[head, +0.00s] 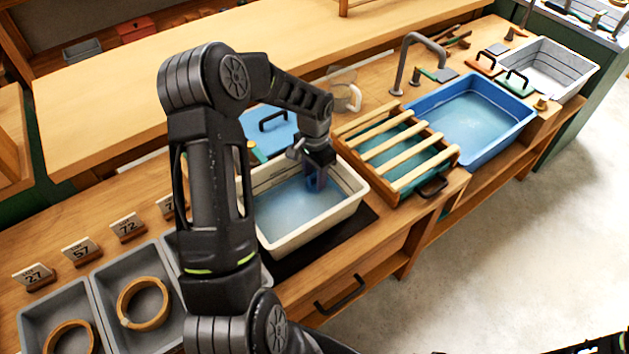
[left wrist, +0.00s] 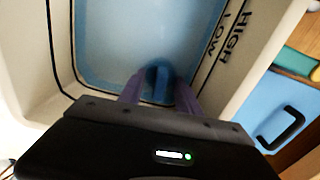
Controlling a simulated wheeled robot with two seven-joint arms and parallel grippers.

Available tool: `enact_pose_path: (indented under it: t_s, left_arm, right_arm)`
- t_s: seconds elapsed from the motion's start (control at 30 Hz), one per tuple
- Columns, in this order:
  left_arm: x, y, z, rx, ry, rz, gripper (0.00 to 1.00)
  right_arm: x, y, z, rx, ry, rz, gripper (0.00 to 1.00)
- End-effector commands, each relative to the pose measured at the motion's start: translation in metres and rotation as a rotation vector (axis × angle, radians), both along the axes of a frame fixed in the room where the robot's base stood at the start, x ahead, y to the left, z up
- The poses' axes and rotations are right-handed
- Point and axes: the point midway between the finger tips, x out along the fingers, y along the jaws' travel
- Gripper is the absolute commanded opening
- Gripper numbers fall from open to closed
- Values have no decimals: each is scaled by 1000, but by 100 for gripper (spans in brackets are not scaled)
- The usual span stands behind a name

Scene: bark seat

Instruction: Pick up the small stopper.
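A small blue piece, which looks like the stopper (left wrist: 158,78), is between my left fingertips in the left wrist view, low in the white basin (left wrist: 35,85). My left gripper (head: 316,181) points down into the water of this basin (head: 358,201) in the head view. Its two fingers (left wrist: 159,88) stand apart on either side of the blue piece; I cannot tell whether they touch it. The water and fingers partly hide it. My right gripper is not in view.
A slatted wooden rack (head: 398,155) stands right of the basin, with a blue tub (head: 530,112) beyond. A blue lid with a dark handle (head: 262,122) lies behind the basin. Grey trays (head: 100,290) with wooden rings and number cards (head: 80,251) are at the left.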

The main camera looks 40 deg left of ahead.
Motion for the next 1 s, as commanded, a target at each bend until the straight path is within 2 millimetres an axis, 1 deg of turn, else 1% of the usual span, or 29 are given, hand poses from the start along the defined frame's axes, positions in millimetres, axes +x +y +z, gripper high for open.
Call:
enact_pose_path:
  t_s: [0.23, 0.27, 0.73, 1.0]
  left_arm:
    - [0, 0, 0, 0, 0, 0, 40]
    - [0, 0, 0, 0, 0, 0, 38]
    - [0, 0, 0, 0, 0, 0, 0]
    - [0, 0, 0, 0, 0, 0, 0]
  right_arm:
    - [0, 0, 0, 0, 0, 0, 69]
    - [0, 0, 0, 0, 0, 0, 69]
    - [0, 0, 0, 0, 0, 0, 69]
    - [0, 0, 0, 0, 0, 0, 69]
